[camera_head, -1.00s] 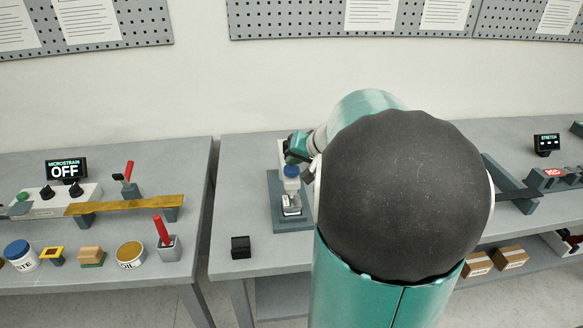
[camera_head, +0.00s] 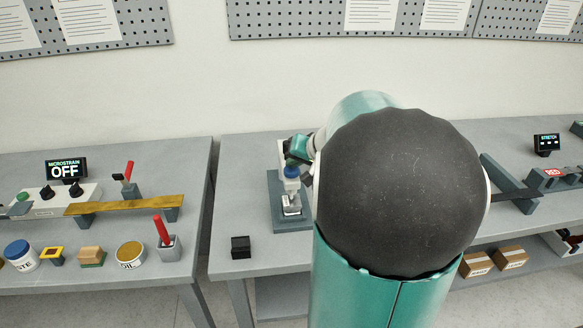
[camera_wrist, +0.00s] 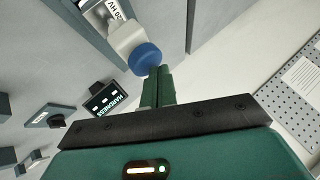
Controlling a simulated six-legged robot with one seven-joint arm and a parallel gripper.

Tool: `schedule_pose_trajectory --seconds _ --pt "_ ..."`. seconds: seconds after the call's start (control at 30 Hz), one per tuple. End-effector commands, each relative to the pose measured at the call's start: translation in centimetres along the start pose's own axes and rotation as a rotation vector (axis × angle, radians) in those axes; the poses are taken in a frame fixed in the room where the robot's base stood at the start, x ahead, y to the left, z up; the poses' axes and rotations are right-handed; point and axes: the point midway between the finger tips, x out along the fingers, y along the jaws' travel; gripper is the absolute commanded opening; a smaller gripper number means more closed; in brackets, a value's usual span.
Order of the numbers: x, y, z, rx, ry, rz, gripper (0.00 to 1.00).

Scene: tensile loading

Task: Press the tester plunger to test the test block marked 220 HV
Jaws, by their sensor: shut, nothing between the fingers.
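The hardness tester (camera_head: 275,215) stands on the middle bench with its blue plunger cap (camera_head: 291,172) on top. In the wrist view the blue cap (camera_wrist: 146,59) sits on a pale tester body (camera_wrist: 126,35). A block (camera_wrist: 112,10) beneath shows a label partly reading "20 HV"; the rest is hidden. My gripper (camera_wrist: 157,76) is shut and empty, its green fingertips right at the edge of the cap, seemingly touching it. In the head view my gripper (camera_head: 296,152) is just above the cap, partly hidden by my arm.
A display reading HARDNESS (camera_wrist: 105,98) stands near the tester. A small black block (camera_head: 240,247) lies at the bench's front left. My arm hides much of the middle bench.

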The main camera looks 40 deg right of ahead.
Motion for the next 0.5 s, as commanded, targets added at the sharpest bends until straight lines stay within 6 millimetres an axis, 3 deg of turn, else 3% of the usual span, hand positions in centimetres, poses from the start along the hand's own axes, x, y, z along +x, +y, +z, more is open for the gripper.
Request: schedule_pose_trajectory --seconds 0.5 --pt "0.47 0.32 0.39 0.0 -0.003 0.0 0.0"
